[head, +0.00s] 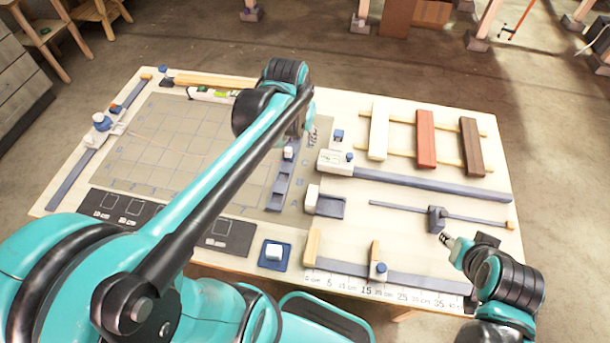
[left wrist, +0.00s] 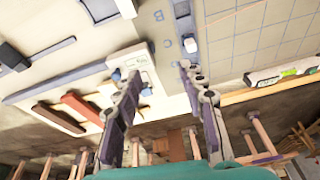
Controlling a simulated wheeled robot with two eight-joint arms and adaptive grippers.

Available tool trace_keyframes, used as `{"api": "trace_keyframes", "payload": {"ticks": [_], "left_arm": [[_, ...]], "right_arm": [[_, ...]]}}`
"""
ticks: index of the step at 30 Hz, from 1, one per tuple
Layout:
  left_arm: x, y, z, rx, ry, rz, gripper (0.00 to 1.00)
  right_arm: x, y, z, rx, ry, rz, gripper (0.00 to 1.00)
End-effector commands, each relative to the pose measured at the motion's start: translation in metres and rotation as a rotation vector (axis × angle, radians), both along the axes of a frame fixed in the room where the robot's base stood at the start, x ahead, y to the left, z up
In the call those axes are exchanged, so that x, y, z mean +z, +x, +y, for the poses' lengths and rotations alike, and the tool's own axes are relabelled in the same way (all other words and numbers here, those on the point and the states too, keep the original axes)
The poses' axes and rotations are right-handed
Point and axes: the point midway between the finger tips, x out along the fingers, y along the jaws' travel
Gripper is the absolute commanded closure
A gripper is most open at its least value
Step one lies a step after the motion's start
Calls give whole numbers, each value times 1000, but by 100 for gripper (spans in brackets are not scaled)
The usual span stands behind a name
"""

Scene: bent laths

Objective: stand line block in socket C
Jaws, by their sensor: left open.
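A small blue-and-white block (head: 289,152) stands at the far end of a grey socket strip (head: 283,188) beside the gridded mat; I cannot tell surely whether it is the line block. It also shows in the left wrist view (left wrist: 190,44) beyond my left fingers. My right gripper (head: 447,240) is at the right.
A white block on a blue pad (head: 273,252) sits near the front edge. White, red and brown laths (head: 425,138) lie at the back right. A dark slider (head: 437,219) is beside my right gripper.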

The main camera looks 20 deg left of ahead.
Motion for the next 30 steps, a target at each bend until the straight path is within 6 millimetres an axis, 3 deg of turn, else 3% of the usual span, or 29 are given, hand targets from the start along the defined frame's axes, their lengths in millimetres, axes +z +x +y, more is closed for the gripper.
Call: {"api": "trace_keyframes", "payload": {"ticks": [1, 6, 12, 26, 30], "left_arm": [[3, -18, -13, -19, 4, -40, 60], [5, -65, -44, -74, 14, -182, 60], [-6, -99, -63, -117, 15, -298, 60], [-12, -108, -69, -129, 13, -337, 60], [-30, -108, -68, -129, 13, -336, 60]], "right_arm": [[0, 0, 0, 0, 0, 0, 60], [0, 0, 0, 0, 0, 0, 60], [0, 0, 0, 0, 0, 0, 60], [-1, 0, 0, 0, 0, 0, 60], [-19, 0, 0, 0, 0, 0, 60]]}}
